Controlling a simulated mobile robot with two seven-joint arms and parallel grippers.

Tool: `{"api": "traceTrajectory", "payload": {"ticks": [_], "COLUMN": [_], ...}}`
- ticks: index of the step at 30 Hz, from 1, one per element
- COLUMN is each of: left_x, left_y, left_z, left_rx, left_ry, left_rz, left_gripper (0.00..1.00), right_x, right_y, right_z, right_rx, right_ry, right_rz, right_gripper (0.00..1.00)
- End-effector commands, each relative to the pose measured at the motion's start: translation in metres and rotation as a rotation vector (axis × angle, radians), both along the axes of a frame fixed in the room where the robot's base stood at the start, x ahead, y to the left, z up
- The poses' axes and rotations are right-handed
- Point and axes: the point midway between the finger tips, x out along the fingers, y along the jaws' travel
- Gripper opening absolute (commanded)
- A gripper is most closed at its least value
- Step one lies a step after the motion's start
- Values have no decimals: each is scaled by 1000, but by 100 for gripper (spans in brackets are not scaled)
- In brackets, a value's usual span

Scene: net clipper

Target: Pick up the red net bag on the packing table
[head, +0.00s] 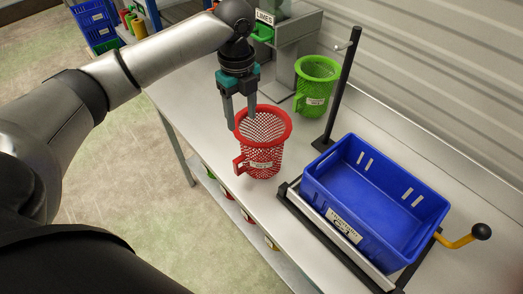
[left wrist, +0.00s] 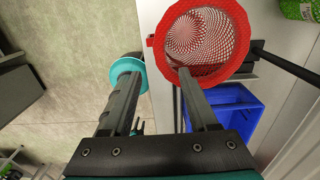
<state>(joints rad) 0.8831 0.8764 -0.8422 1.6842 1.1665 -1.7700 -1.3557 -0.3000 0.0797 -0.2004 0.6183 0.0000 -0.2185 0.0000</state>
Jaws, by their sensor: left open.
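The red net bag (head: 264,155) stands upright and open-topped on the packing table (head: 215,138), with a white label and a small handle low on its side. My left gripper (head: 240,120) points down at the bag's left rim, open and empty. One finger is outside the rim and the other overlaps the rim and opening; I cannot tell how deep it reaches. The left wrist view shows the bag's opening (left wrist: 205,38) from above, with the right fingertip at its lower left edge and the left finger apart from it. My right gripper is not in view.
A green net bag (head: 314,88) stands behind. A blue crate (head: 375,195) sits to the right in a black frame with a yellow lever (head: 460,241). A black post (head: 342,90) rises between them. A limes dispenser (head: 290,30) stands at the back.

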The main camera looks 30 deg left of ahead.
Motion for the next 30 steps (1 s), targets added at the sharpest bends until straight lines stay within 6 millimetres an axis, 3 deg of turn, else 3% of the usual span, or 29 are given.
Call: {"api": "traceTrajectory", "payload": {"ticks": [6, 14, 21, 30], "left_x": [0, 0, -2, -2], "left_y": [-1, 0, 0, 0], "left_z": [-43, -61, -97, -108], "left_rx": [-1, -1, -1, 0], "left_ry": [2, 0, 1, -3], "left_rz": [2, 1, 2, 1], "left_gripper": [59, 59, 59, 59], "right_x": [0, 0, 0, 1], "right_y": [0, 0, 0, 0], "right_z": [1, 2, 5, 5], "right_rx": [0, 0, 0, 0], "right_ry": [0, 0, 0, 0], "right_rz": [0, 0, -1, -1], "right_gripper": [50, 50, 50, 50]}}
